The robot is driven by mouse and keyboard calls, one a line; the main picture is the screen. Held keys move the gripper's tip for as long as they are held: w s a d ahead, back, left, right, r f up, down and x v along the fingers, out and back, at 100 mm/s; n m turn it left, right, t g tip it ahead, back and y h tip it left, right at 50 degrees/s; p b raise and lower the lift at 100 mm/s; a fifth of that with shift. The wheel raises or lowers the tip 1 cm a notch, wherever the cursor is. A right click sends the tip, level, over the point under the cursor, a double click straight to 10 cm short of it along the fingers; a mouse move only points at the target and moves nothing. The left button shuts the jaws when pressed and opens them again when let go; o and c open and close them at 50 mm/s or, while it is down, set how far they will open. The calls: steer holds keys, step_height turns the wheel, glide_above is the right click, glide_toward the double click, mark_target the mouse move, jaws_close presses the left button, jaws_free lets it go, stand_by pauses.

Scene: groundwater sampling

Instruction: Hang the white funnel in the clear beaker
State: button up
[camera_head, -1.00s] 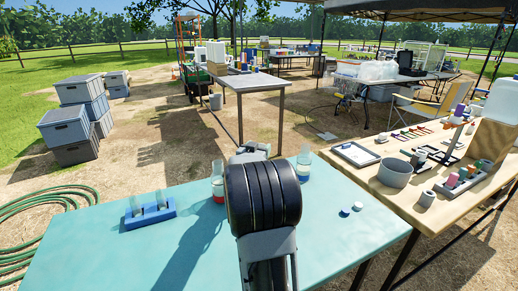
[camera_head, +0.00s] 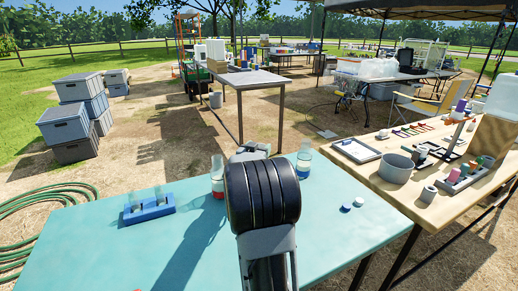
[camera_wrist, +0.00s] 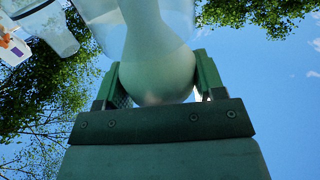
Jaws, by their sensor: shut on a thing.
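In the wrist view, my gripper (camera_wrist: 158,85) is shut on the white funnel (camera_wrist: 163,75), with a green finger on each side of its rounded wide part. A narrower part runs from there to the top of the picture. A clear, see-through wall (camera_wrist: 180,18), perhaps the clear beaker, overlaps the narrower part; I cannot tell whether the funnel is inside it or in front of it.
A crowded wooden table (camera_head: 400,198) stands at right. The teal table's left front is clear.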

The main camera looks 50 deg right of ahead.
steer(key=shift+f+b, duration=0.7)
steer(key=shift+f, duration=0.25)
steer(key=o, duration=1)
steer(key=p+v, duration=0.2)
steer(key=v, duration=1.1)
steer(key=shift+s+a, duration=0.2)
steer(key=shift+a, duration=0.15)
